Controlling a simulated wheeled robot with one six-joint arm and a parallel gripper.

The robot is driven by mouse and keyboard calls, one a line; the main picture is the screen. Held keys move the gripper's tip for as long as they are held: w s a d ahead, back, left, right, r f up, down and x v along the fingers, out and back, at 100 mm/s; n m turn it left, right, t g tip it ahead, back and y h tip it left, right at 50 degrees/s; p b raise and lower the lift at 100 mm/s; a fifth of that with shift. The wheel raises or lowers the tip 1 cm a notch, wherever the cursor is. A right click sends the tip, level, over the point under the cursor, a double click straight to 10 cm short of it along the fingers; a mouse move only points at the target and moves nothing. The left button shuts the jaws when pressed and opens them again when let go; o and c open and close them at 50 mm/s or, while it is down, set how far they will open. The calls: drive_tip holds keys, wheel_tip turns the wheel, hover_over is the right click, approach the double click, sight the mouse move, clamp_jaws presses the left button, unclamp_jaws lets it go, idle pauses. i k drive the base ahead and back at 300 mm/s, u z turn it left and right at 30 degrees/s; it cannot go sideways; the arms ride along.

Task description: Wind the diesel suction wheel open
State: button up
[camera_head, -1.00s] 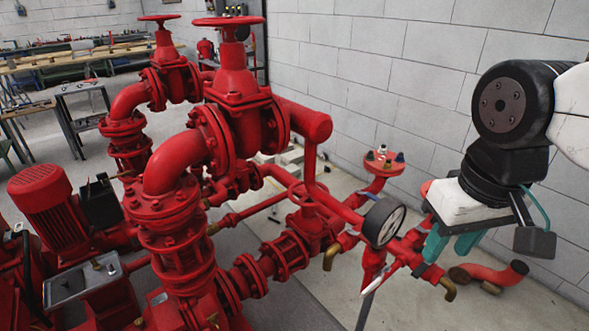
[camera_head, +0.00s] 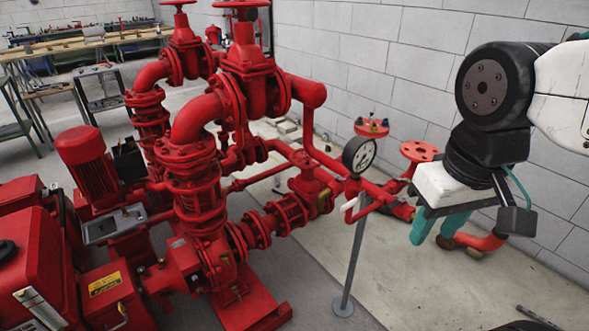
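Two red handwheels top the tall red gate valves: the nearer wheel (camera_head: 241,4) on the large middle valve and the farther wheel (camera_head: 178,3) on the valve behind it. Both are cut by the top edge of the picture. No label shows which one is the diesel suction wheel. My gripper (camera_head: 438,230), with two teal fingers, hangs pointing down at the right. Its fingers are apart with nothing seen between them. It is far to the right of and below both wheels, touching neither.
A pressure gauge (camera_head: 359,155) and a thin grey stand (camera_head: 354,255) stand between the pipework and my gripper. A red engine housing (camera_head: 38,262) fills the lower left. A block wall (camera_head: 400,60) runs behind.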

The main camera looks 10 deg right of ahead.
sight(307, 160)
drive_tip(key=u, duration=0.6)
drive_tip(key=i, duration=1.1)
drive_tip(key=u, duration=0.1)
